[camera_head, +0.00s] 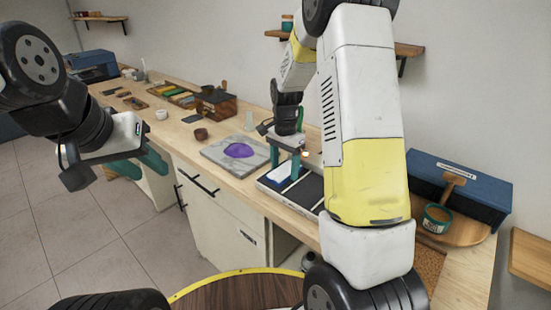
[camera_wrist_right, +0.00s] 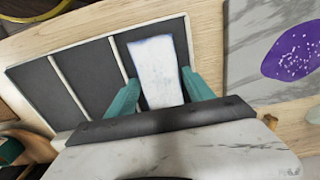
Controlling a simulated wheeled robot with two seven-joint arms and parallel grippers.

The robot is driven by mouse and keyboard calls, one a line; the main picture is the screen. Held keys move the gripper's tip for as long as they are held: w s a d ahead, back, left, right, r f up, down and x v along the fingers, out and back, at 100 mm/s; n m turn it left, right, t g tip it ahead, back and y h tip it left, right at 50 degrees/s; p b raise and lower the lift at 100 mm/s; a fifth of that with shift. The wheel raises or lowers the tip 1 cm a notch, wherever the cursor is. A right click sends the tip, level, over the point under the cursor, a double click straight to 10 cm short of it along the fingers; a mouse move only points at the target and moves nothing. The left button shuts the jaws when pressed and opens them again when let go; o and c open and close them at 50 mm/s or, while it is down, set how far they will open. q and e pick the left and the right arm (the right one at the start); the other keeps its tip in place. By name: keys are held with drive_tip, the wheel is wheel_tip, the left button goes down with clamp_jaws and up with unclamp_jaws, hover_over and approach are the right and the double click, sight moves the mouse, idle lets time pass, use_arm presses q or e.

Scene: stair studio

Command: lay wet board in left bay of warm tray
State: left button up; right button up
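The warm tray (camera_head: 309,190) has dark bays split by pale dividers (camera_wrist_right: 69,87). The white wet board (camera_head: 284,174) lies in its left bay; that bay is the rightmost one in the right wrist view, where the board (camera_wrist_right: 156,70) shows with a bluish edge and dark floor around it. My right gripper (camera_head: 285,168) points down over this bay. Its teal fingers stand apart on either side of the board, close to its edges; contact is hard to judge.
A grey marbled slab (camera_head: 212,151) with a purple patch (camera_head: 239,150) lies just left of the tray. Small bowls (camera_head: 201,134) and a wooden box (camera_head: 216,104) stand farther along the counter. A blue box (camera_head: 478,190) and a round wooden board with a tub (camera_head: 436,218) are at the right.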

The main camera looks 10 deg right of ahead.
sight(284, 170)
drive_tip(key=s+r+n+t+y, duration=0.1)
drive_tip(key=s+r, duration=0.2)
drive_tip(key=r, duration=0.6)
drive_tip(key=s+r+n+t, duration=0.1)
drive_tip(key=s+r+n, duration=0.15)
drive_tip(key=r, duration=0.65)
drive_tip(key=s+a+r+n+t, duration=0.1)
drive_tip(key=s+n+t, duration=0.1)
drive_tip(key=s, duration=0.7)
drive_tip(key=s+a+r+n+t+y, duration=0.1)
drive_tip(key=s+r+n+t, duration=0.1)
drive_tip(key=s+n, duration=0.3)
drive_tip(key=s, duration=0.4)
drive_tip(key=shift+s, duration=0.4)
